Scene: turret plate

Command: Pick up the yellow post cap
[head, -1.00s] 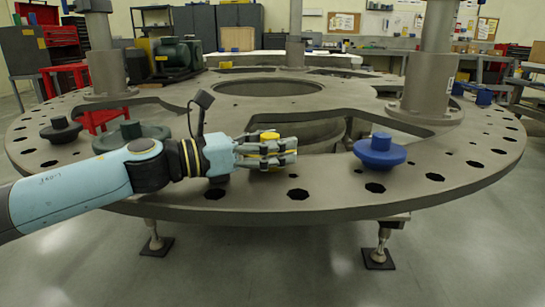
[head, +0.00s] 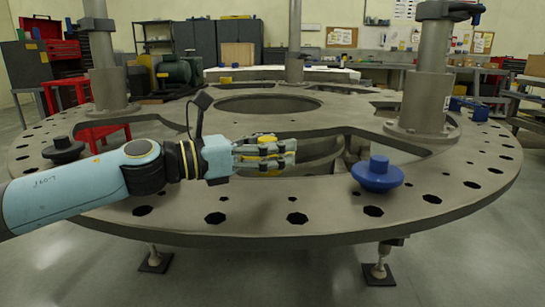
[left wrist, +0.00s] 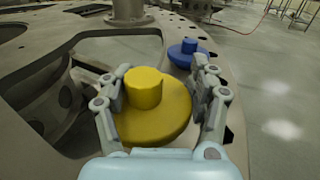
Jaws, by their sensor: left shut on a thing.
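The yellow post cap (left wrist: 165,112) has a wide round flange and a short upright knob. It sits between the two fingers of my left gripper (left wrist: 160,92) in the left wrist view, with both fingers against its sides. In the head view only small parts of the yellow cap (head: 266,138) show, as the fingers of the left gripper (head: 268,155) cover most of it. The gripper is over the turret plate (head: 330,225), near a cutout. I cannot tell the exact gap below the cap. My right gripper is in neither view.
A blue cap (head: 377,177) stands on the plate to the right of the gripper; it also shows in the wrist view (left wrist: 187,55). A dark cap (head: 63,150) is at the far left. Tall posts (head: 425,90) rise from the plate.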

